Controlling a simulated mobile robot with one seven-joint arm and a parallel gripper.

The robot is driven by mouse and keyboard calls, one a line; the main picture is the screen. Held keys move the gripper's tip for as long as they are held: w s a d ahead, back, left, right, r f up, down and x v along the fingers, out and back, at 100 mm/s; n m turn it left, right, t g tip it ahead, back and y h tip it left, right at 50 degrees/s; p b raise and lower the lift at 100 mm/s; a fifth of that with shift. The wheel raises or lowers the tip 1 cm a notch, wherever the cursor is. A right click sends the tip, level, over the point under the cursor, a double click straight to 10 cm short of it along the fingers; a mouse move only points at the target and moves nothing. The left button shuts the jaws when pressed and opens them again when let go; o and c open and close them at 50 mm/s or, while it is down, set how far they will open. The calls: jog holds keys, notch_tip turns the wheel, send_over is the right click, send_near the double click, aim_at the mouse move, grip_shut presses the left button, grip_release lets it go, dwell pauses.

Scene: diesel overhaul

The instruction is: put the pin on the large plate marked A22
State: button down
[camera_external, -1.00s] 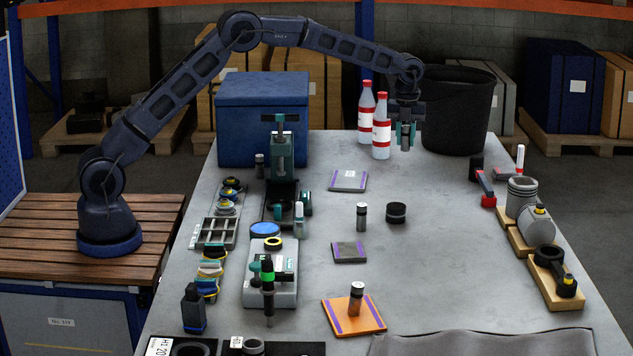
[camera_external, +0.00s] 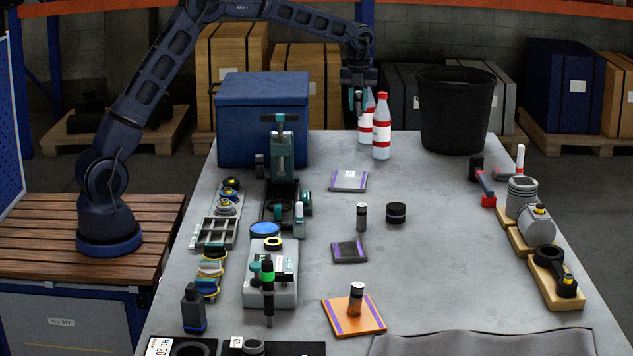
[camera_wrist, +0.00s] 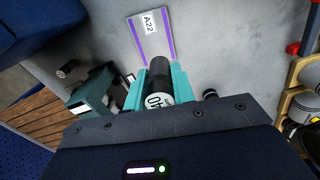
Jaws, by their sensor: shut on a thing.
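My gripper (camera_external: 357,101) is raised high above the far part of the table, in front of the boxes in the background. In the wrist view its teal fingers (camera_wrist: 159,88) are shut on a dark pin (camera_wrist: 159,73) with a white end marked 40. The large plate marked A22 (camera_wrist: 148,41) is grey with purple side stripes and a white label. In the external view this plate (camera_external: 347,186) lies flat and bare on the table, right of the blue box. The pin is above the table, apart from the plate.
A blue box (camera_external: 262,120) and two red-white bottles (camera_external: 381,135) stand near the plate. A press (camera_external: 280,160) is to its left. A smaller dark plate (camera_external: 349,253), an upright pin (camera_external: 361,217) and an orange plate (camera_external: 340,322) lie nearer.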

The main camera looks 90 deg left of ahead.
jog(key=s+a, duration=0.1)
jog(key=s, duration=0.1)
send_near(348, 175)
notch_tip(348, 175, down, 5)
jog(key=shift+w+d+f, duration=0.1)
jog(key=shift+d, duration=0.05)
dwell(0.5)
jog(key=shift+f, duration=0.1)
jog(key=c, duration=1.2)
grip_release()
jog(key=shift+o, duration=0.2)
notch_tip(348, 175, up, 12)
